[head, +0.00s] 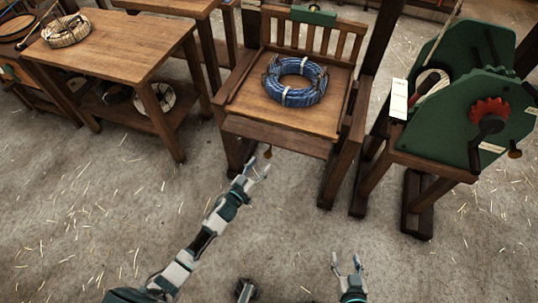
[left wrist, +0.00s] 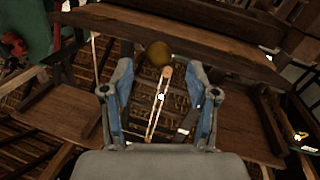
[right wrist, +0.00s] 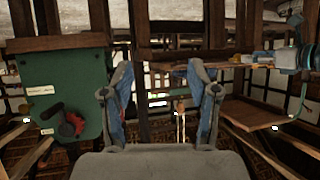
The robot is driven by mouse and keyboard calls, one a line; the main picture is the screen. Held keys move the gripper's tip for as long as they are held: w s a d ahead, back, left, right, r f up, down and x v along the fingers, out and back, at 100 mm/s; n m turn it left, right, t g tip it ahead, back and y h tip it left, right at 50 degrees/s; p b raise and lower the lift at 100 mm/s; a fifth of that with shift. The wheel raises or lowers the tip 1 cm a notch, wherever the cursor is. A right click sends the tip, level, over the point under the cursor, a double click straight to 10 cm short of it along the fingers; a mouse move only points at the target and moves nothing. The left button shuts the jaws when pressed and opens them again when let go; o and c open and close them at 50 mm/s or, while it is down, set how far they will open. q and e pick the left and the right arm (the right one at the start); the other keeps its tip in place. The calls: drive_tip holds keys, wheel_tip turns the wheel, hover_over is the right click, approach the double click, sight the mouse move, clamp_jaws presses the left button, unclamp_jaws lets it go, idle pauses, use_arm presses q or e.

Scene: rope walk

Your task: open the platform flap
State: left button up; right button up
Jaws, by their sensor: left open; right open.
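The wooden platform (head: 243,101) has slatted back rails and a plain front board (head: 277,137), which looks like its flap. I cannot tell from the picture how the board is hinged. A small brass knob (head: 268,153) sits at the board's lower edge. My left gripper (head: 258,168) is open and empty, just below and in front of the knob. In the left wrist view the knob (left wrist: 158,54) shows beyond the fingertips, between the fingers and apart from them. My right gripper (head: 346,262) is open and empty, low over the floor, well away from the platform.
A blue rope coil (head: 296,81) lies on the platform. A green machine (head: 445,126) with a red gear (head: 490,112) stands at the right. A wooden table (head: 110,45) with a wicker-like coil (head: 66,31) stands at the left. The straw-strewn floor in front is clear.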

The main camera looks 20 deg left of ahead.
sight(268, 155)
use_arm(q)
drive_tip(key=b+x, duration=0.1)
drive_tip(key=x, duration=0.4)
drive_tip(key=shift+w+f, duration=0.1)
drive_tip(key=shift+w, duration=0.1)
drive_tip(key=shift+w+d+r, duration=0.2)
drive_tip(key=shift+w+d, duration=0.1)
drive_tip(key=shift+d, duration=0.15)
drive_tip(key=shift+a+f, duration=0.1)
drive_tip(key=shift+a, duration=0.35)
drive_tip(key=c, duration=1)
clamp_jaws()
drive_tip(key=shift+d, duration=0.1)
use_arm(e)
drive_tip(key=w+r+t, duration=0.1)
drive_tip(key=w+a+r+t, duration=0.1)
drive_tip(key=r, duration=0.1)
drive_tip(key=shift+w+r+t+y, duration=0.15)
drive_tip(key=shift+t+y, duration=0.15)
drive_tip(key=shift+t, duration=0.1)
